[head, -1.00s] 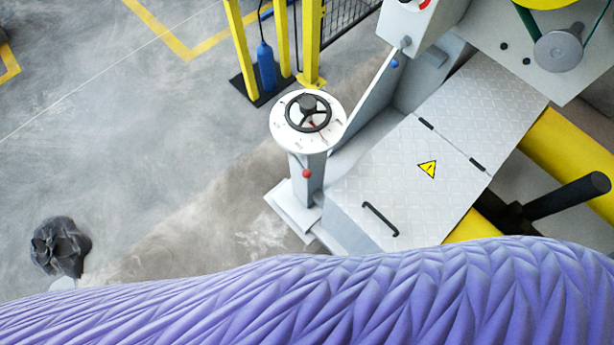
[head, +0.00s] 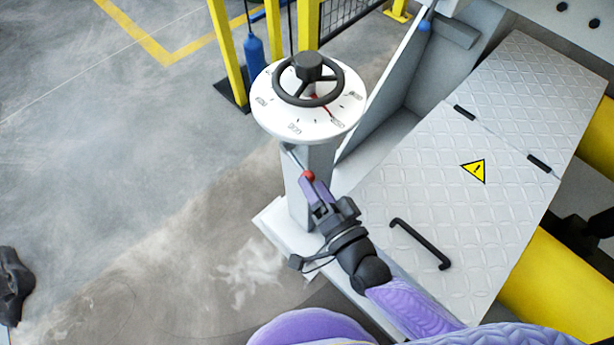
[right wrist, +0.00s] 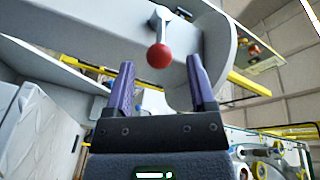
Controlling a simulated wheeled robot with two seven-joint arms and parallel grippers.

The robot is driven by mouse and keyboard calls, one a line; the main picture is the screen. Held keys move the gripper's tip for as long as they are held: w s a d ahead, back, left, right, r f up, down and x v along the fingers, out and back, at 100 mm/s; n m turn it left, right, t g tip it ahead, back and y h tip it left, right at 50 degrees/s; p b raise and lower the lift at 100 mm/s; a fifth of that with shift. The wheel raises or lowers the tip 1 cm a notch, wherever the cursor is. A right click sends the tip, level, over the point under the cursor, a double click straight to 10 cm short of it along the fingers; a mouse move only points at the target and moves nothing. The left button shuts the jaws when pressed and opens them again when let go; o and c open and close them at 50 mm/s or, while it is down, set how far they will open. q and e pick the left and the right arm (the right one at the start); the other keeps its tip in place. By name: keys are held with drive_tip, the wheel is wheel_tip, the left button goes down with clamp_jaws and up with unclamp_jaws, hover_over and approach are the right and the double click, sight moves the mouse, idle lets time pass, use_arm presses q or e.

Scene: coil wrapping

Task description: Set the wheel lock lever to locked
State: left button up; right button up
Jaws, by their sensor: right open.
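The wheel lock lever (head: 294,158) is a short metal rod with a red ball knob (head: 309,175), on the grey post below the handwheel (head: 308,80). In the right wrist view the red knob (right wrist: 160,56) hangs from its pale rod between the lines of my two fingers, around or just beyond their tips. My right gripper (head: 311,181) is open, with purple fingers reaching up to the knob. It also shows in the right wrist view (right wrist: 161,65). I cannot tell whether a finger touches the knob.
A white dial (head: 275,118) sits under the handwheel. To the right is a tread-plate cover (head: 430,185) with a black handle (head: 420,244) and a warning sign. Yellow posts (head: 228,50) stand behind.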

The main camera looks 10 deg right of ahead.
sight(297, 162)
drive_tip(key=shift+b+x, duration=0.3)
drive_tip(key=shift+x, duration=1.25)
drive_tip(key=shift+f, duration=0.1)
clamp_jaws()
